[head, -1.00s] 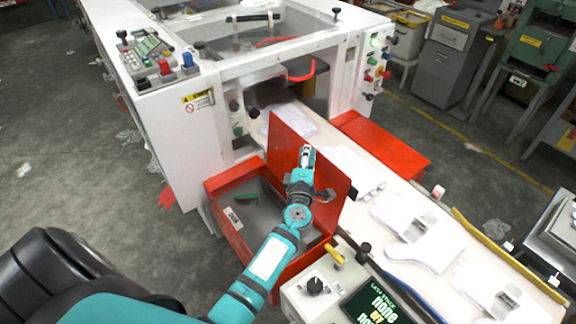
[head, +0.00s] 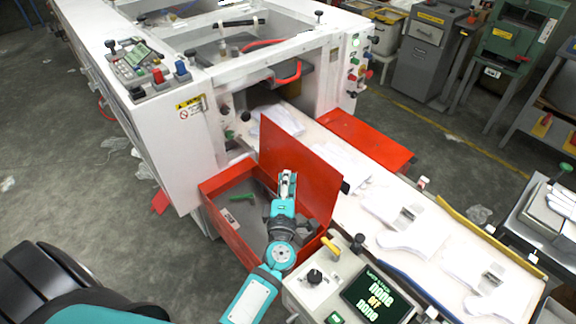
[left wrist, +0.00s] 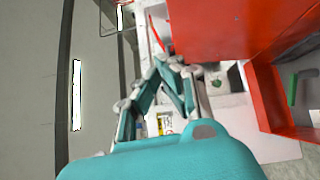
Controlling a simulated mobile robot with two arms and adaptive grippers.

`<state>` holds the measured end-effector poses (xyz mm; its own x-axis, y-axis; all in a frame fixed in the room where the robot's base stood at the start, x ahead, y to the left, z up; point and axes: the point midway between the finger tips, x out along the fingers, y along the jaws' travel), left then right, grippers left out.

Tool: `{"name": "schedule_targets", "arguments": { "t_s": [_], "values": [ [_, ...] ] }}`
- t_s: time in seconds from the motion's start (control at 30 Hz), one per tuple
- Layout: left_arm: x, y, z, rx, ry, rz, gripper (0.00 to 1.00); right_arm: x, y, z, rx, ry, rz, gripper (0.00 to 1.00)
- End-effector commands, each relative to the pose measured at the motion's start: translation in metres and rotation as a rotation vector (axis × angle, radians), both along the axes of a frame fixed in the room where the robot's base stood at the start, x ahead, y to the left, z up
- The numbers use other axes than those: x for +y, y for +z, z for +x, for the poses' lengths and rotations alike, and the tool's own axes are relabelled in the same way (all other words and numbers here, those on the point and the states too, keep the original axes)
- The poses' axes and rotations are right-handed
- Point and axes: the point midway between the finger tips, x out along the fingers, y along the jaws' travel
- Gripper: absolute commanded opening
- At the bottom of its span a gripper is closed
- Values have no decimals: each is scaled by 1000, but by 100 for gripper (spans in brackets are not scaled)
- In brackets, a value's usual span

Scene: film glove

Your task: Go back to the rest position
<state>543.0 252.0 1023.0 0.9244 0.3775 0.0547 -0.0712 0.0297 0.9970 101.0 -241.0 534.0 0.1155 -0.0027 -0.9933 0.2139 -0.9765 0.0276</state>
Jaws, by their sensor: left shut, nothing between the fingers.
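My left gripper (head: 287,184) is in the lower middle of the head view, over the open red bin (head: 222,178) and in front of its raised red panel. Its fingers are together and hold nothing. In the left wrist view the fingers (left wrist: 178,68) come together at the tips, with the red bin (left wrist: 268,98) to their right. A green piece (head: 243,196) lies in the bin. My right gripper is in neither view.
A white machine (head: 160,130) stands behind the bin. A conveyor with white glove shapes (head: 388,203) runs to the right. A control box with a screen (head: 375,300) is close to my left forearm.

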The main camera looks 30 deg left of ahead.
Motion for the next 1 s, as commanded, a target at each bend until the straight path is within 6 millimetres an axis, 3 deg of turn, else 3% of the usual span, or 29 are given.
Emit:
{"name": "schedule_targets", "arguments": {
  "t_s": [0.37,0.47,0.57,0.7,0.8,1.0],
  "values": [
    [-10,5,-12,1,-31,28,0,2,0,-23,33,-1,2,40],
    [-30,17,-12,10,-148,125,0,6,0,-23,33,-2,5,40],
    [-67,27,-20,49,-349,310,0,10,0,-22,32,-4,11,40],
    [-120,17,-54,183,-668,634,0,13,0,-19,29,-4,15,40],
    [-138,-5,-90,331,-867,858,0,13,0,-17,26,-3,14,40],
    [-126,-46,-161,650,-1126,1165,0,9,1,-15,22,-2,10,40]
  ]
}}
